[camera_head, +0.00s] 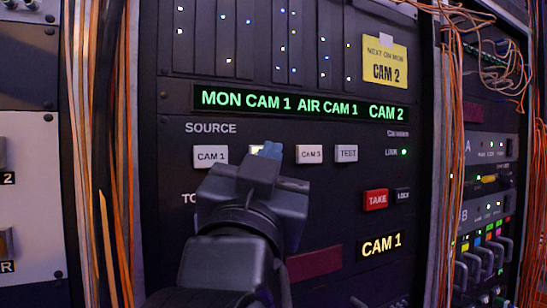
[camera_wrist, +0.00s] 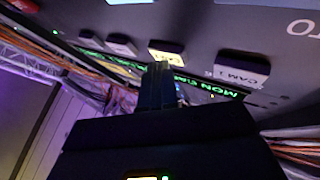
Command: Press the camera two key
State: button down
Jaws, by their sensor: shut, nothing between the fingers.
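The camera two key (camera_head: 255,149) is in the SOURCE row, between the CAM 1 key (camera_head: 210,155) and the CAM 3 key (camera_head: 309,154). A pale yellow sliver of it shows; my gripper (camera_head: 270,150) hides the rest. In the wrist view the same key (camera_wrist: 167,47) has a lit yellow face, and its lettering is too small to read. My gripper is shut and empty, its fingertips (camera_wrist: 158,68) at the lit key. I cannot tell whether they touch it.
The TEST key (camera_head: 346,153) is to the right, with a red TAKE key (camera_head: 376,200) and LOCK key (camera_head: 403,196) below. A green display (camera_head: 303,105) reads MON CAM 1, AIR CAM 1, CAM 2. A yellow note (camera_head: 385,63) says CAM 2. Orange cables (camera_head: 455,130) hang at the right.

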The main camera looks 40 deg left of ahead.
dwell(0.5)
jog(key=shift+s+d, duration=0.3)
jog(key=shift+d, duration=0.45)
jog(key=d, duration=0.1)
jog(key=s+d, duration=0.1)
jog(key=d, duration=0.1)
jog(key=s+d, duration=0.1)
jog(key=shift+d, duration=0.3)
